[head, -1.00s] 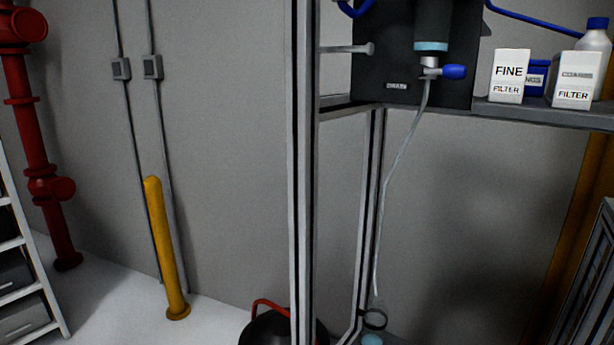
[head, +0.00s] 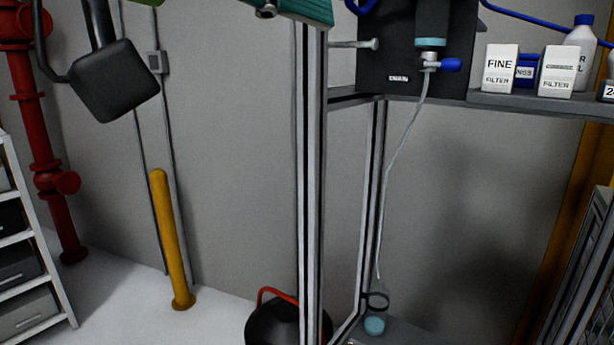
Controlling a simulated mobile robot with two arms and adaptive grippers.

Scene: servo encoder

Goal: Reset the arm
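A black block on a thick dark stem (head: 115,80), with a thin curved dark link to its left, hangs close to the camera at the upper left of the head view. It may be part of my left gripper, but I cannot tell for sure; no fingertip pair shows. A teal piece with a small metal fitting (head: 290,10) is cut off by the top edge, right of the black block. I cannot tell what it belongs to. My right gripper is not in view. No arm that the task could mean can be made out.
A metal frame post (head: 312,180) stands mid-view. Right of it, a shelf (head: 480,98) holds filter boxes (head: 500,70) and a white bottle (head: 581,50). A tube (head: 398,150) hangs to a jar (head: 375,322). A yellow post (head: 170,235) and red pipe (head: 48,150) stand left.

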